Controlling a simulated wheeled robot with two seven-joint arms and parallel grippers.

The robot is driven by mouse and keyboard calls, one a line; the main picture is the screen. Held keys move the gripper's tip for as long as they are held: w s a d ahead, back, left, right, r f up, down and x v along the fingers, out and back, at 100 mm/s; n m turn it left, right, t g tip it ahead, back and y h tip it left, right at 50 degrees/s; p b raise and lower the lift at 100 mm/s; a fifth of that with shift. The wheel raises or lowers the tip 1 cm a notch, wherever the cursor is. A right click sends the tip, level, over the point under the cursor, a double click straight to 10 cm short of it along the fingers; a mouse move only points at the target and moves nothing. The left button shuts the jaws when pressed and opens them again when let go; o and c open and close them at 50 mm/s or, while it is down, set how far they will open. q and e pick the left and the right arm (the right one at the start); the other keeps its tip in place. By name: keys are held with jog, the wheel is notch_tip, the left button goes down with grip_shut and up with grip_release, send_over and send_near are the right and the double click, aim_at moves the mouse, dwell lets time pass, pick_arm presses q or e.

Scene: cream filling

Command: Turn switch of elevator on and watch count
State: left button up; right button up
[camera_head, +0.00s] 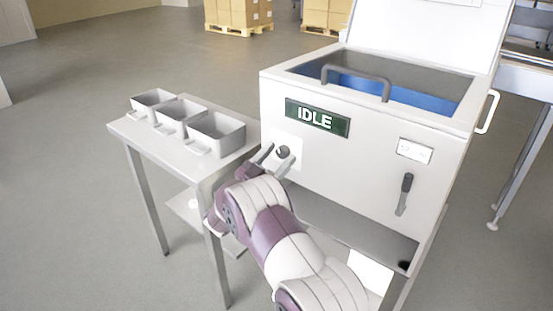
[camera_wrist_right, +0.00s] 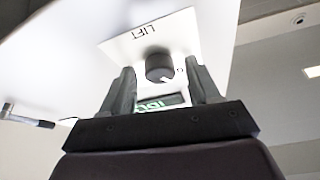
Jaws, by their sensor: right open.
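A white machine (camera_head: 350,140) stands at the centre right with a green display (camera_head: 317,117) reading "IDLE". A dark round knob (camera_head: 283,152) sits on a white plate (camera_head: 297,155) at its front left. In the right wrist view the knob (camera_wrist_right: 159,66) has a pale pointer mark, and its plate (camera_wrist_right: 185,35) reads "LIFT". My right gripper (camera_head: 275,157) is open at the knob, with its fingers on either side. In the right wrist view the knob appears between the fingers (camera_wrist_right: 162,88); I cannot tell whether they touch it. My left gripper is not in view.
A metal side table (camera_head: 130,128) on the left holds three grey bins (camera_head: 217,134). A dark lever (camera_head: 405,190) is on the machine's front right. The machine's lid (camera_head: 425,35) stands open. Pallets with boxes (camera_head: 238,15) are at the back. The left floor is clear.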

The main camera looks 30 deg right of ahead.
jog(key=c, duration=1)
jog(key=shift+c, duration=0.2)
jog(key=shift+f+m+g+b, duration=0.25)
jog(key=shift+m+g+b, duration=0.35)
jog(key=shift+m+b, duration=0.4)
jog(key=m+g+b, duration=0.1)
jog(key=m+b, duration=0.1)
jog(key=m, duration=0.1)
jog(key=m+g+b, duration=0.1)
jog(key=m+b, duration=0.1)
jog(key=m, duration=0.1)
jog(key=shift+w+a+g, duration=0.1)
jog(key=shift+w+g, duration=0.05)
jog(key=shift+g, duration=0.25)
jog(key=m+g+b, duration=0.1)
jog(key=m, duration=0.1)
jog(key=m+g+y+b, duration=0.1)
jog(key=m+b, duration=0.1)
jog(key=shift+r, duration=0.2)
jog(key=shift+w+r+m+g+y+b, duration=0.15)
jog(key=shift+m+y+b, duration=0.2)
jog(key=shift+m, duration=0.5)
jog(key=shift+s+r+m+g+y+b, duration=0.15)
jog(key=shift+m+b, duration=0.3)
jog(key=shift+m, duration=0.4)
jog(key=shift+w+f, duration=0.1)
